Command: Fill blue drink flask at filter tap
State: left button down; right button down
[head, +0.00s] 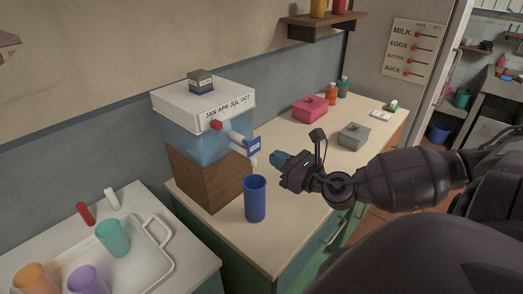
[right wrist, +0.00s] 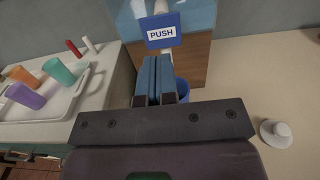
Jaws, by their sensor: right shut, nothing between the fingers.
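The blue drink flask (head: 255,198) stands upright and open-topped on the counter, below the filter tap. The tap (head: 238,137) is white with a blue lever (head: 254,146) and sticks out of the water filter's clear blue tank (head: 195,140). In the right wrist view the lever (right wrist: 161,32) reads PUSH. My right gripper (head: 277,158) is shut and empty, to the right of the lever and apart from it in the head view. In the right wrist view its blue fingers (right wrist: 157,68) point toward the lever and hide part of the flask (right wrist: 186,93). My left gripper is not seen.
A tray (head: 163,262) with several coloured cups is on the left counter, beyond a gap. A pink box (head: 309,109), a grey box (head: 354,135) and small bottles stand farther back. A small white knobbed object (right wrist: 277,133) lies on the counter at right.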

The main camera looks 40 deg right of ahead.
aim_at(254, 147)
jog(key=w, duration=0.3)
jog(key=shift+w+a, duration=0.15)
jog(key=shift+w, duration=0.1)
jog(key=shift+w+a, duration=0.1)
jog(key=shift+w, duration=0.75)
pick_arm(q)
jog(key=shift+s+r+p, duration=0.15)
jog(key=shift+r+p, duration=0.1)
jog(key=shift+p, duration=0.05)
pick_arm(e)
jog(key=shift+w, duration=0.15)
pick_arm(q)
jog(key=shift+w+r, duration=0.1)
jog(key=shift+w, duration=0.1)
